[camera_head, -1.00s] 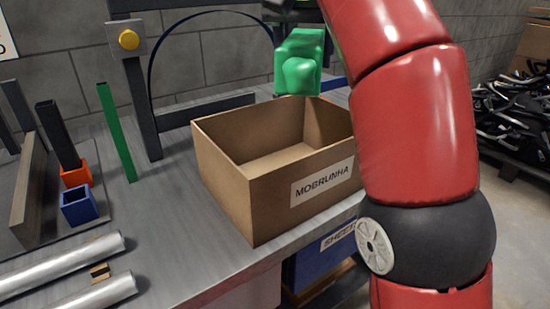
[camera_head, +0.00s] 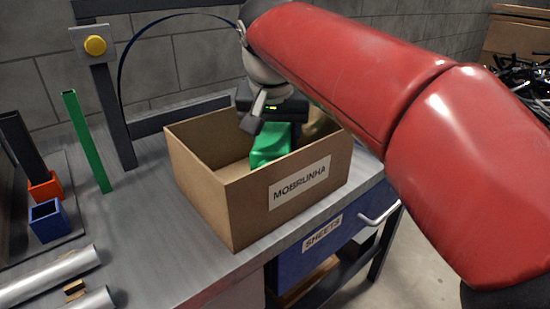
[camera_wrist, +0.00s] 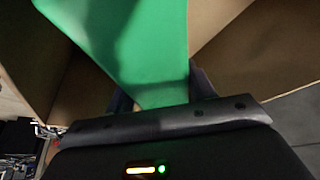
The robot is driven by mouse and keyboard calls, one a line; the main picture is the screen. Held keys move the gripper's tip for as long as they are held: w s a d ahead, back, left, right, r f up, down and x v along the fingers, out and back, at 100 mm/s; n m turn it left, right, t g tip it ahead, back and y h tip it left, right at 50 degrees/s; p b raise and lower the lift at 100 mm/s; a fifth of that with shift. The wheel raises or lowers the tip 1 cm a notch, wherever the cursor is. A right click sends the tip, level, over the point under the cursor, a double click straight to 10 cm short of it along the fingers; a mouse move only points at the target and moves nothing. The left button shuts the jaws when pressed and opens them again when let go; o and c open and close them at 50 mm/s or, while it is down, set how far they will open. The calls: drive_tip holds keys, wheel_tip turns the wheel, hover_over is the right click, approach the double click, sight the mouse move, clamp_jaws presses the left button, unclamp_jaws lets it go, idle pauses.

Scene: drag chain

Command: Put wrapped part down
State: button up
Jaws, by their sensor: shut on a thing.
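The wrapped part is a glossy green bundle (camera_head: 270,146) in the head view, inside the right part of an open cardboard box (camera_head: 235,205) labelled MOBRUNHA. My gripper (camera_head: 262,128) is above it, reaching down into the box, shut on the bundle. In the wrist view, the green bundle (camera_wrist: 130,45) fills the upper middle, between my gripper's fingers (camera_wrist: 160,95), with the box walls (camera_wrist: 235,50) around it. The front wall hides the bundle's lower part, so I cannot tell whether it touches the box floor.
The box stands on a grey metal bench (camera_head: 150,230). To its left are a green upright bar (camera_head: 87,140), an orange holder (camera_head: 45,187), a blue holder (camera_head: 48,220) and metal tubes (camera_head: 50,277). A post with a yellow button (camera_head: 95,45) stands behind. A blue drawer (camera_head: 320,240) is below.

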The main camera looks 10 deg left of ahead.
sight(274, 131)
drive_tip(key=shift+f+b, duration=0.4)
drive_tip(key=shift+f, duration=2.25)
drive_tip(key=shift+f, duration=0.2)
drive_tip(key=o, duration=1.2)
drive_tip(key=shift+o, duration=0.2)
drive_tip(key=p+v, duration=0.1)
drive_tip(key=v, duration=1.1)
drive_tip(key=shift+r, duration=0.15)
